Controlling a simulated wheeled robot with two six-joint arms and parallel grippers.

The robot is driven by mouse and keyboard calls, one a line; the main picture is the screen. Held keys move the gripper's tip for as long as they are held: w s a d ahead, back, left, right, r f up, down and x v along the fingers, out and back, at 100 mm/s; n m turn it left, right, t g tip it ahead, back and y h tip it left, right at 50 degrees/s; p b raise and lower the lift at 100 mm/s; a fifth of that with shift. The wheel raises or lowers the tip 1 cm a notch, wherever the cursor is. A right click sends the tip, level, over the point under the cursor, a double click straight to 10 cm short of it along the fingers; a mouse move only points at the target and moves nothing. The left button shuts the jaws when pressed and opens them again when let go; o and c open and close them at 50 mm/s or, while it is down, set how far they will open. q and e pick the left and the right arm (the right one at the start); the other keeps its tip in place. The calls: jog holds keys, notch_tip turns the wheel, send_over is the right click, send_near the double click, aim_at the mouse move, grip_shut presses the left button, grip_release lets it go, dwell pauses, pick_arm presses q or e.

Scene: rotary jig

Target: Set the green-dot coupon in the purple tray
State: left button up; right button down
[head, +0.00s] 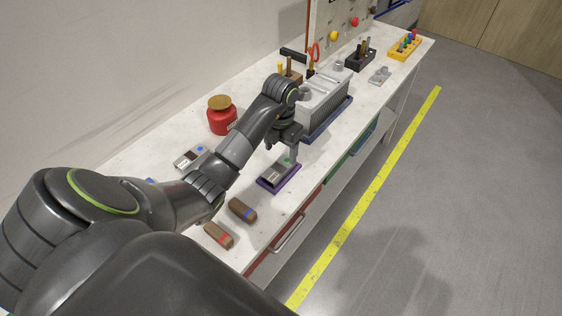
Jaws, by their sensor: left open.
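The purple tray (264,183) lies on the white workbench near its front edge. The green-dot coupon, a grey block with a green dot (283,164), lies in the purple tray. My left gripper (293,155) is just above the far end of the coupon, with its fingers close to the green dot. It is open; part of it is hidden by its own wrist. Whether a finger touches the coupon cannot be told. My right gripper is not in view.
A grey coupon with a blue dot (187,159) and a red canister (222,119) stand left of my arm. Two brown blocks (242,210) (218,235) lie nearer me. A grey ribbed box (323,103) sits on a blue tray beyond the gripper. Tool holders stand farther back.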

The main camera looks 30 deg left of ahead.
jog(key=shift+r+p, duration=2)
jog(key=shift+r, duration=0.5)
